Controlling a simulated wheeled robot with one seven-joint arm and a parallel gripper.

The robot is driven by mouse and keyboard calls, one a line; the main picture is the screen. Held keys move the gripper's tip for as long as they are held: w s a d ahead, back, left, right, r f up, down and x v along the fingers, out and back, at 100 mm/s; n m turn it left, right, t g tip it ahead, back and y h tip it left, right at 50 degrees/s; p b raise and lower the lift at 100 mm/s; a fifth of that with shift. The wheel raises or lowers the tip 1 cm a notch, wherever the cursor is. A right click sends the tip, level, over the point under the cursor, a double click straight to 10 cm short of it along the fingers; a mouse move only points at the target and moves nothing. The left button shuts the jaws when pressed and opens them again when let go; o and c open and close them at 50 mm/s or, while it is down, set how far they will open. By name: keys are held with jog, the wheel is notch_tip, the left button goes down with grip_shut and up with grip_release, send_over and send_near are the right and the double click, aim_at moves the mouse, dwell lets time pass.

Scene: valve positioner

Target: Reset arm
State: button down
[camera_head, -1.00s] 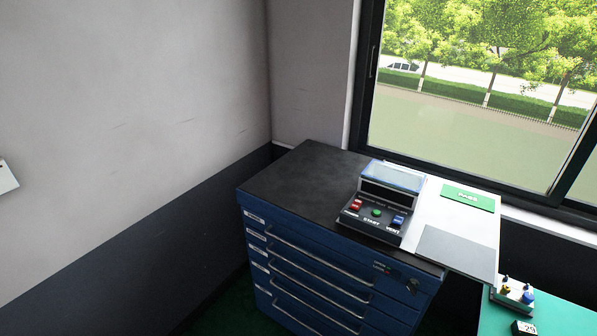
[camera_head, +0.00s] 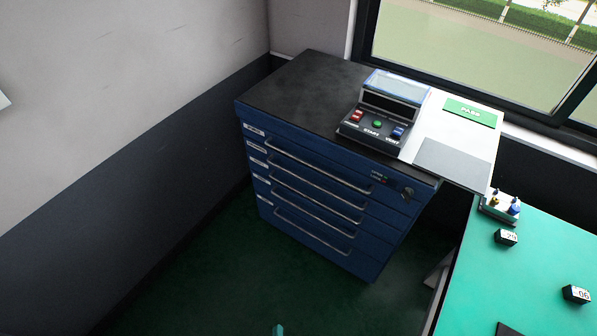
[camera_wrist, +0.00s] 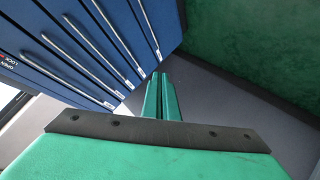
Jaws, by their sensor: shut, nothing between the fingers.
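My gripper (camera_wrist: 160,78) shows in the wrist view as two green fingers lying close together, shut with nothing between them. A small green tip, likely of my gripper (camera_head: 278,329), shows at the bottom edge of the head view, in front of the blue drawer cabinet (camera_head: 310,205) and apart from it. In the wrist view the cabinet (camera_wrist: 75,40) fills the upper left, beyond the fingers. The rest of my arm is out of the head view.
On the cabinet's black top stands a control box (camera_head: 380,112) with red, green and blue buttons. Beside it lies a white board (camera_head: 455,130) with a green PASS label. A green table (camera_head: 540,260) at right holds small numbered blocks. Green floor (camera_head: 215,270) lies open in front.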

jog(key=s+d+r+m+t, duration=0.1)
jog(key=s+d+r+m, duration=0.1)
jog(key=r, duration=0.5)
jog(key=s+d+r+m+t, duration=0.1)
jog(key=s+d+r+m, duration=0.1)
jog(key=r, duration=0.5)
jog(key=s+d+r+m+t, duration=0.1)
jog(key=s+d+r+m, duration=0.1)
jog(key=s+r+m, duration=0.2)
notch_tip(320, 180, up, 3)
jog(key=shift+r+m+h, duration=0.15)
jog(key=shift+m+h, duration=0.15)
jog(key=shift+m, duration=0.1)
